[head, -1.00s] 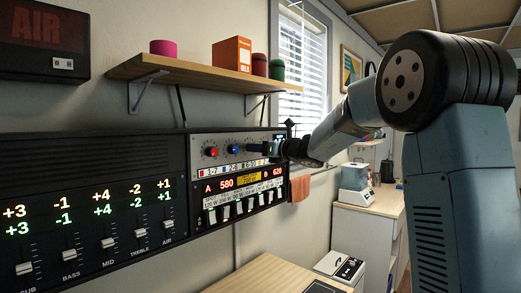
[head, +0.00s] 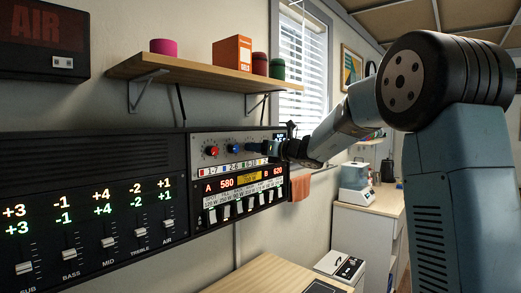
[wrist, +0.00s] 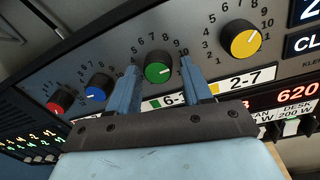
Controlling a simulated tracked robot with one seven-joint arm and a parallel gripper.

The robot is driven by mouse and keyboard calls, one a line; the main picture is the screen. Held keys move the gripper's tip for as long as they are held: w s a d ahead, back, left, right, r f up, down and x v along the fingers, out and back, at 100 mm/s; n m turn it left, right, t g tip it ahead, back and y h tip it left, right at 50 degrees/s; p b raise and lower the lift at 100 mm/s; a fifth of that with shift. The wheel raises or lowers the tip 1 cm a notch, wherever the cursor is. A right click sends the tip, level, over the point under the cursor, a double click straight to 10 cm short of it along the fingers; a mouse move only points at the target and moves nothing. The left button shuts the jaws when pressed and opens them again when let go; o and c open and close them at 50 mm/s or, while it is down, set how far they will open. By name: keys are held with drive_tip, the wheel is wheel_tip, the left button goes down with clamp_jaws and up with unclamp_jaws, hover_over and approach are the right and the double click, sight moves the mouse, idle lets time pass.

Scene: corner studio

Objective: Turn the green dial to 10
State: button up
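The green dial (wrist: 158,73) sits on the grey panel (wrist: 105,60) in the wrist view, with numbers curving above it up to 10 at its upper right. Its white mark points to the right; I cannot tell the exact number. My gripper (wrist: 159,66) is open, with one blue finger left of the dial and one right of it, both apart from its edge. The head view shows my gripper (head: 267,147) at the right part of the panel; the fingers hide much of the green dial's area there.
A red dial (wrist: 61,101) and a blue dial (wrist: 99,87) lie left of the green one. A yellow dial (wrist: 239,39) is close to its right. Switches and displays sit below. A wooden shelf (head: 190,70) juts out above the panel.

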drive_tip(key=shift+o, duration=0.6)
drive_tip(key=shift+r, duration=0.1)
drive_tip(key=shift+d, duration=0.1)
drive_tip(key=v, duration=1.3)
drive_tip(key=shift+s+d, duration=0.25)
drive_tip(key=shift+s, duration=0.05)
